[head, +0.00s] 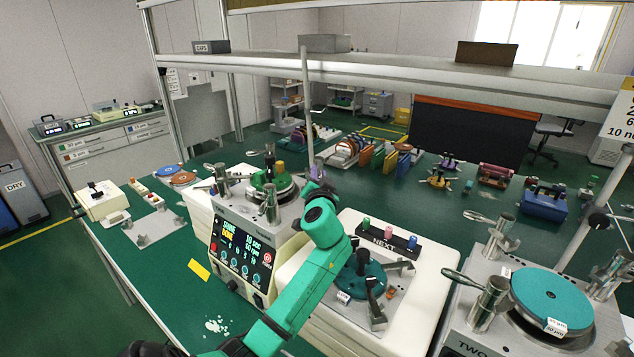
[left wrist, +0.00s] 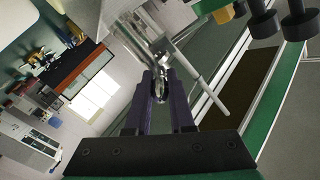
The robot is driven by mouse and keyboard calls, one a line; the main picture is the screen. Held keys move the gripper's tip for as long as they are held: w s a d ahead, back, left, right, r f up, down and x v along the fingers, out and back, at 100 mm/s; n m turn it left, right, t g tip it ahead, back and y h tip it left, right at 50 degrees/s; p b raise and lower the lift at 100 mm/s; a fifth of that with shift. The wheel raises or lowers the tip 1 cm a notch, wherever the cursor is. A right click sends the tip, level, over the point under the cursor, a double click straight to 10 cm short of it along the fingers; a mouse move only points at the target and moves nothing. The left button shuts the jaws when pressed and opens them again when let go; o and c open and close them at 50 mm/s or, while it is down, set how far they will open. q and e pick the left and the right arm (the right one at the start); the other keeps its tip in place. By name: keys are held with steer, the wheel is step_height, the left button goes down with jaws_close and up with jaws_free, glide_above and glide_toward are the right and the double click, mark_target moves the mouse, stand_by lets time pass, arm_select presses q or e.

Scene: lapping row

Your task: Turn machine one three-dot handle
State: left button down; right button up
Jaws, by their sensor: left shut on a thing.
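Machine one (head: 240,249) is the grey unit with a lit screen left of centre in the head view; its screen reads done. Metal posts with lever handles, one at its front (head: 270,204) and one at its left (head: 222,178), stand around its plate. My left gripper (head: 316,168) is over the machine's right rear side. In the left wrist view its purple fingers (left wrist: 159,88) are shut on a shiny metal handle (left wrist: 157,62). The dots on the handle are too small or hidden to make out. My arm hides part of the machine's right side. My right gripper is not in view.
A white unit with a teal plate (head: 361,279) and a NEXT rack (head: 386,236) stands right of machine one. Machine two, with a teal disc (head: 551,298), is at far right. A shelf beam (head: 400,74) crosses above.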

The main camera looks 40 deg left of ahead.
arm_select(q)
steer(key=c, duration=0.8)
jaws_free()
steer(key=shift+d, duration=0.1)
steer(key=b+v, duration=0.3)
steer(key=v, duration=1.1)
steer(key=shift+s+d, duration=0.2)
